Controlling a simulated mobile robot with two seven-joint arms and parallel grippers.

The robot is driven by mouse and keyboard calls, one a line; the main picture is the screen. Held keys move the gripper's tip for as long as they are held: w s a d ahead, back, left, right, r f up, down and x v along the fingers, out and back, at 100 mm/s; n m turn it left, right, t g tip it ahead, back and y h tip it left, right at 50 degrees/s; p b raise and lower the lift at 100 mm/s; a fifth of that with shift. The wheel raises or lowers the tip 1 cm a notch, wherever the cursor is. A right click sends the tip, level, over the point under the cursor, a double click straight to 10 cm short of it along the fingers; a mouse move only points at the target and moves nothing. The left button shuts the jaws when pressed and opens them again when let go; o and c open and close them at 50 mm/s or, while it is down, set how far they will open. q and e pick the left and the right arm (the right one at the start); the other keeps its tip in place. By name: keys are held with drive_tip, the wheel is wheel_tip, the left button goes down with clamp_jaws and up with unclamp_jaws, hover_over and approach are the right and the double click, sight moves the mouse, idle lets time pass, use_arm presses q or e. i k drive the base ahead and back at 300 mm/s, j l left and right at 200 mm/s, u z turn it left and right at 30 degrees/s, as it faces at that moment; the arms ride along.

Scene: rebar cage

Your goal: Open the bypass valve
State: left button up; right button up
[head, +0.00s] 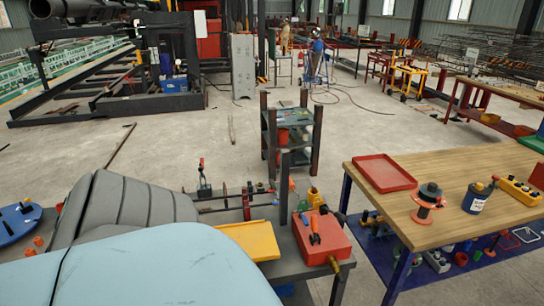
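I cannot clearly pick out the bypass valve. A red box (325,240) lies on the dark bench in the lower middle, with small tools on top. A brass fitting (335,265) sticks out at its front right corner, and a yellow-brass part (314,197) stands behind it. Either could belong to a valve, but they are too small to tell. Neither of my grippers is in view.
A yellow tray (252,241) lies left of the red box. A wooden-topped table (450,185) at right holds a red tray (384,172), an orange-based spool (428,203) and a dark blue can (477,198). A dark shelf rack (290,133) stands behind. Open concrete floor lies beyond.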

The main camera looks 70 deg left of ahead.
sight(304, 219)
drive_tip(key=j+u, duration=0.1)
drive_tip(key=u, duration=0.65)
drive_tip(key=j+u, duration=0.1)
drive_tip(key=u, duration=0.3)
drive_tip(key=i+u, duration=0.1)
drive_tip(key=u, duration=0.3)
